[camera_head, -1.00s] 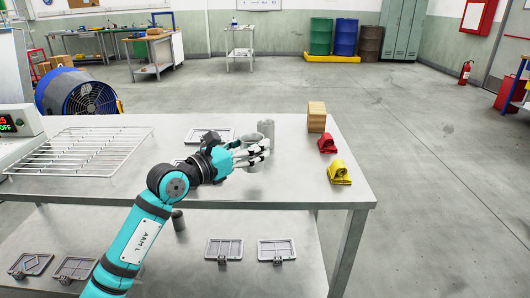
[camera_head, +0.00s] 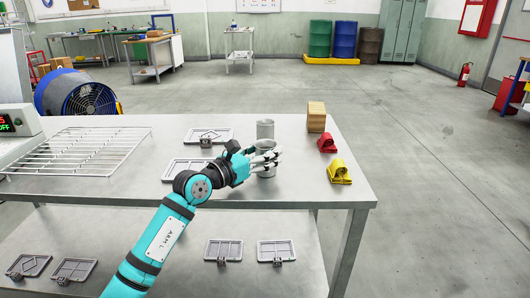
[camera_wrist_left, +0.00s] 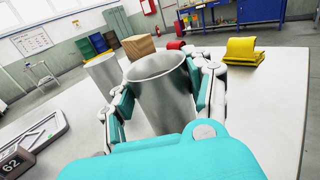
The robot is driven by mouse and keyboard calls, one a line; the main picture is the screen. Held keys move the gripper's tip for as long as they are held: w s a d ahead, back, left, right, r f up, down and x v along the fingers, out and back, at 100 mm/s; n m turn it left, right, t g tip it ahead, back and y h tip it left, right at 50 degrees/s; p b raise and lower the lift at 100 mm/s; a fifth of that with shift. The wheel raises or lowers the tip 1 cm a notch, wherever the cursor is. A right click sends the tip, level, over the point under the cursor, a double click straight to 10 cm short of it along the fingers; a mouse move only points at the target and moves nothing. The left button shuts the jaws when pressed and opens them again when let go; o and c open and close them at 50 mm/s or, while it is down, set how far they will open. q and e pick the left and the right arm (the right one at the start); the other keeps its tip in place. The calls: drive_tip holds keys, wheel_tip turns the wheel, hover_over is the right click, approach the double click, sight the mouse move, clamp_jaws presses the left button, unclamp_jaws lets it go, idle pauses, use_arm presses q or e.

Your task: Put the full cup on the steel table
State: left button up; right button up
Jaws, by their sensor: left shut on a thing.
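My left gripper (camera_head: 268,157) is shut on a grey metal cup (camera_head: 266,171), its fingers around the cup's sides. The held cup is upright over the steel table (camera_head: 240,192); I cannot tell whether its base touches the top. In the left wrist view the same cup (camera_wrist_left: 160,92) stands between the fingers of my left gripper (camera_wrist_left: 160,100); its inner wall shows, but no contents are visible. A second grey cup (camera_head: 265,129) stands on the table just behind, and also shows in the left wrist view (camera_wrist_left: 103,75). My right gripper is not in view.
A wooden block (camera_head: 316,118), a red piece (camera_head: 327,143) and a yellow piece (camera_head: 339,172) stand to the right. Framed plates (camera_head: 210,135) lie behind and left of the gripper. A wire rack (camera_head: 75,150) covers the left end. The front right of the table is clear.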

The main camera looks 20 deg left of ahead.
use_arm(q)
drive_tip(key=o, duration=1.3)
drive_tip(key=shift+c, duration=0.2)
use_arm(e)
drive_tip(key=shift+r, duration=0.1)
use_arm(q)
drive_tip(key=v, duration=1.1)
drive_tip(key=shift+s+a+r, duration=0.1)
drive_tip(key=shift+s+a, duration=0.15)
drive_tip(key=shift+s, duration=0.25)
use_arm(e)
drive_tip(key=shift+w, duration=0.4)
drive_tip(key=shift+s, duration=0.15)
